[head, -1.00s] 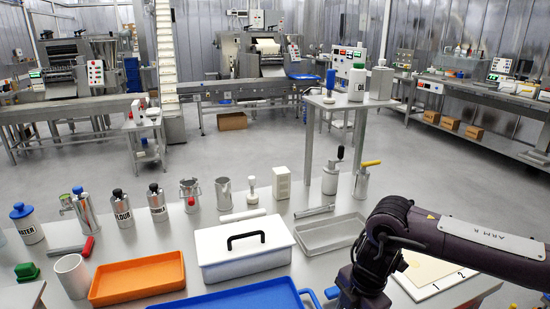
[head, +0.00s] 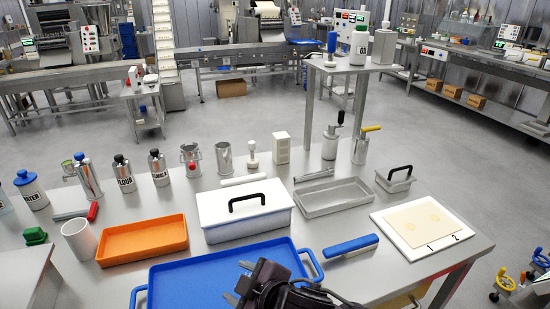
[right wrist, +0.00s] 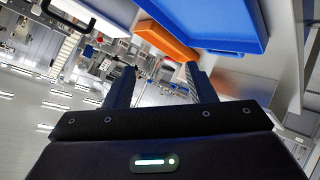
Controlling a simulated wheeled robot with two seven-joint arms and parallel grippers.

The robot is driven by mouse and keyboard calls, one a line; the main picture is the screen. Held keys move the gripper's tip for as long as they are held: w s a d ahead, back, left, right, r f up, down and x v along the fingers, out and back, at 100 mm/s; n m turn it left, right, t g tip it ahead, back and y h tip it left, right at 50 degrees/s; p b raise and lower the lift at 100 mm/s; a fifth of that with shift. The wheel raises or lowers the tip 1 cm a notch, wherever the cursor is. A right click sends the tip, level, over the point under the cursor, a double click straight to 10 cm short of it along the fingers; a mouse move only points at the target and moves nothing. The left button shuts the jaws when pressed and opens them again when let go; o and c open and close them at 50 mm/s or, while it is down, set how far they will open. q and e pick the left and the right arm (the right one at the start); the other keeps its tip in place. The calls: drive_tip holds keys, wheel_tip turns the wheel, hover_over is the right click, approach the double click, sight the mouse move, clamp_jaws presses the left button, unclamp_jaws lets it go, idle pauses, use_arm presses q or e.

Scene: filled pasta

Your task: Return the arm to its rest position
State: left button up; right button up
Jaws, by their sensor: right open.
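My right gripper (head: 243,283) shows at the bottom middle of the head view, over the front edge of the blue tray (head: 163,282). In the right wrist view its two fingers (right wrist: 158,85) stand apart with nothing between them. The blue tray also shows at the top of that view (right wrist: 215,22). My left gripper is in neither view. A white board marked 1 and 2 (head: 444,252) lies at the right end of the table, with a pale sheet (head: 408,217) on it.
A white lidded box (head: 222,225), an orange tray (head: 112,250), a grey tray (head: 335,200) and a blue-handled tool (head: 350,246) lie on the table (head: 385,275). Several bottles and canisters line its back edge. A raised shelf (head: 340,68) stands behind. The table's right front is clear.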

drive_tip(key=s+d+f+m+g+h, duration=0.2)
drive_tip(key=s+d+f+m+h, duration=0.15)
drive_tip(key=d, duration=0.55)
drive_tip(key=s+d+f+m+g+h, duration=0.1)
drive_tip(key=s+d+f+m+h, duration=0.1)
drive_tip(key=s+d+f+m, duration=0.45)
drive_tip(key=s+d+f+m+g+h, duration=0.1)
drive_tip(key=s+d+m+g+h, duration=0.15)
drive_tip(key=d, duration=0.85)
wheel_tip(320, 180, down, 31)
drive_tip(key=s, duration=0.2)
drive_tip(key=s+d+f+g, duration=0.2)
drive_tip(key=s+d+f, duration=0.1)
drive_tip(key=s+f, duration=1.4)
drive_tip(key=shift+s+f, duration=0.2)
drive_tip(key=shift+s, duration=1.05)
drive_tip(key=shift+o, duration=0.5)
drive_tip(key=shift+d+m, duration=0.1)
drive_tip(key=shift+m, duration=0.15)
